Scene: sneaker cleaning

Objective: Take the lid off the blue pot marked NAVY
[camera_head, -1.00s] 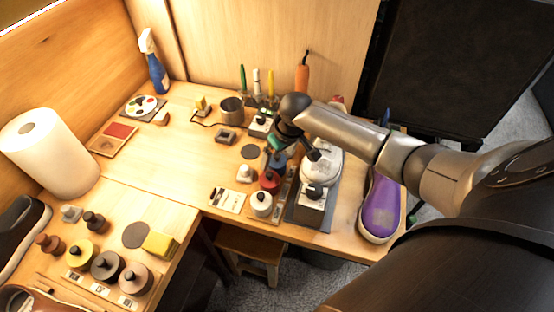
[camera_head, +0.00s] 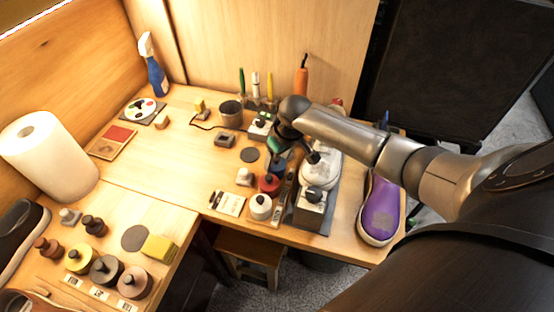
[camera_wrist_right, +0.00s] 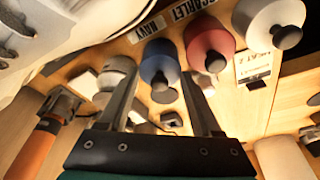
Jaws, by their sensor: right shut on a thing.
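The blue pot marked NAVY (camera_wrist_right: 158,60) shows in the right wrist view beside its NAVY label (camera_wrist_right: 149,27). Its lid has a dark round knob (camera_wrist_right: 163,92). In the head view the blue pot (camera_head: 277,165) is partly hidden under my right gripper (camera_head: 277,150). My right gripper (camera_wrist_right: 162,80) reaches to the lid from above, its two fingers on either side of the knob, and is shut on it. The lid still appears to be on the pot. My left gripper is in neither view.
A red pot (camera_head: 269,184) and a white pot (camera_head: 260,207) stand in line just in front of the blue one. A grey-white sneaker (camera_head: 322,168) lies close on the right, a purple one (camera_head: 380,210) farther right. Bare table (camera_head: 180,165) lies left.

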